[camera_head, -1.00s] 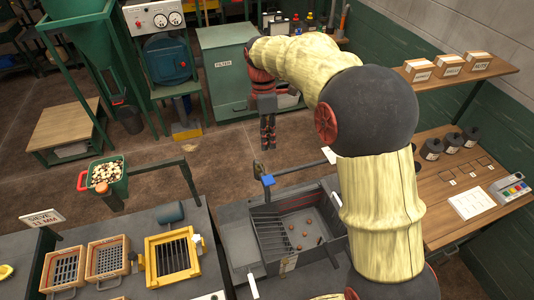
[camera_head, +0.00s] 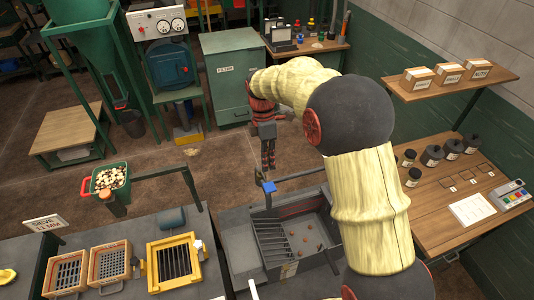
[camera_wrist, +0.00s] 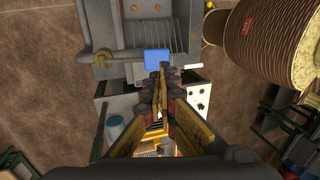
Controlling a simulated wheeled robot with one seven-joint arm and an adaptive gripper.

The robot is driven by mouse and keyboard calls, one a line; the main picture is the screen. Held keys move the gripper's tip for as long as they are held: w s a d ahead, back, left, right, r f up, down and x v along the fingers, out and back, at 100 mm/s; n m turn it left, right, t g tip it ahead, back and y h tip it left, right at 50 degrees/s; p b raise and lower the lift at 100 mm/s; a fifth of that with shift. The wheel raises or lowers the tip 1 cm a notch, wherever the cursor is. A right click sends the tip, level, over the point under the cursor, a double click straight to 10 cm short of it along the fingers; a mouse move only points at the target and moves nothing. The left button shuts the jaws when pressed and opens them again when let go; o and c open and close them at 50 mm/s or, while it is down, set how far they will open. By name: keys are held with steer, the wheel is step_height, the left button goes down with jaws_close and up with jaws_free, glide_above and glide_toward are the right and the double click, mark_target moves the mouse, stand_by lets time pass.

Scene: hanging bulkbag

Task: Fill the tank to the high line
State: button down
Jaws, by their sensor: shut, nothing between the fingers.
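The grey tank (camera_head: 322,210) stands front centre, with a slotted grate on its left side and several small brown bits on its floor. A reddish line seems to run along its far inner wall; I cannot read any mark. A blue handle (camera_head: 268,186) sits on a pipe at the tank's far left corner. In the wrist view the blue handle (camera_wrist: 157,56) is just beyond my fingertips, on a grey pipe (camera_wrist: 125,54). My gripper (camera_head: 268,166) is shut and empty, pointing down just behind the handle. I cannot tell whether it touches the handle.
A yellow-framed sieve (camera_head: 174,261) and wooden-framed trays (camera_head: 108,264) lie on the left bench. A green bin (camera_head: 107,182) of pale pieces stands behind them. A shelf (camera_head: 450,87) and side bench (camera_head: 440,215) with dark jars are at right. Open floor lies behind the tank.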

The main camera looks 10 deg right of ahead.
mark_target(271, 189)
steer(key=p+x, duration=0.1)
steer(key=x, duration=0.6)
steer(key=shift+s+f, duration=0.1)
steer(key=shift+f, duration=0.2)
steer(key=shift+f, duration=0.1)
steer(key=f+t+b, duration=0.1)
steer(key=b, duration=0.1)
steer(key=s+f+b, duration=0.1)
steer(key=b, duration=0.1)
steer(key=f+t+b, duration=0.1)
steer(key=shift+s+d+t+y+b, duration=0.15)
steer(key=shift+s+t+y+b, duration=0.15)
steer(key=shift+b, duration=0.1)
steer(key=shift+s+f+b, duration=0.2)
steer(key=shift+f+b, duration=0.3)
steer(key=shift+f, duration=0.25)
steer(key=shift+s+d+f, duration=0.1)
steer(key=shift+s, duration=0.05)
stand_by(1.1)
stand_by(4.0)
